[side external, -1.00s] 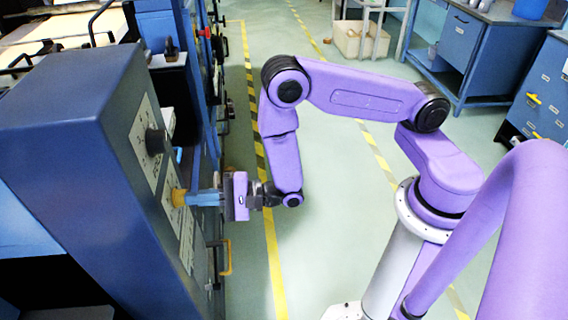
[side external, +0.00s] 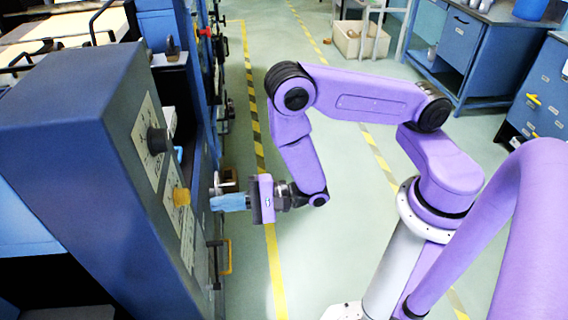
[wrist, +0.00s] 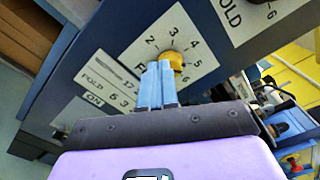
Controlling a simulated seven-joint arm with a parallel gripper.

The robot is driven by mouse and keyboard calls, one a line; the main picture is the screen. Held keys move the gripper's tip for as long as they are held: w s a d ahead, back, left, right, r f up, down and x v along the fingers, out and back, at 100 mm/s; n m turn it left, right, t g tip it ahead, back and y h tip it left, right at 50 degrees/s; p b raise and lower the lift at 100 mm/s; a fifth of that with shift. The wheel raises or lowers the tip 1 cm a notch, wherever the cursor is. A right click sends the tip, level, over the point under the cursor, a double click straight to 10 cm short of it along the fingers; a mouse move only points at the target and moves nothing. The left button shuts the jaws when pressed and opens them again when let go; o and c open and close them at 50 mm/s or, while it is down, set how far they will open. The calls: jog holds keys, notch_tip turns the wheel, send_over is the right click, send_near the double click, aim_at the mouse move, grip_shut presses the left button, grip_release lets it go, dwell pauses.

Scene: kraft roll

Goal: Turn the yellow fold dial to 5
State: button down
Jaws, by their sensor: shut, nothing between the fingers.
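The yellow fold dial (side external: 181,197) sticks out from a white label on the side of the blue machine. In the wrist view the dial (wrist: 176,60) is ringed by printed numbers, with 2, 3, 4, 5 and 6 readable. I cannot tell which number it points at. My gripper (side external: 212,203) has blue fingers, shut and empty, pointing at the panel. The side view shows a gap between the fingertips and the dial. In the wrist view my gripper (wrist: 159,66) overlaps the dial's lower left part and hides some of the label.
A black knob (side external: 157,140) on its own label sits above the yellow dial on the same panel. A yellow handle (side external: 227,258) is low on the machine. The floor (side external: 320,240) to the right of my gripper is clear.

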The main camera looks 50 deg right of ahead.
jog(key=shift+d, duration=0.15)
jog(key=shift+w+d+r+x, duration=0.1)
jog(key=shift+r+x, duration=0.05)
jog(key=shift+x, duration=0.85)
jog(key=shift+w+d+r+x, duration=0.1)
jog(key=shift+r+x, duration=0.05)
jog(key=shift+x, duration=0.9)
jog(key=shift+w+d+r+x, duration=0.1)
jog(key=shift+x, duration=0.9)
jog(key=shift+w+d+f, duration=0.15)
jog(key=shift+f, duration=0.05)
jog(key=shift+s+r, duration=0.25)
jog(key=shift+s, duration=0.05)
jog(key=v, duration=0.5)
jog(key=shift+s+r, duration=0.1)
jog(key=shift+s, duration=0.35)
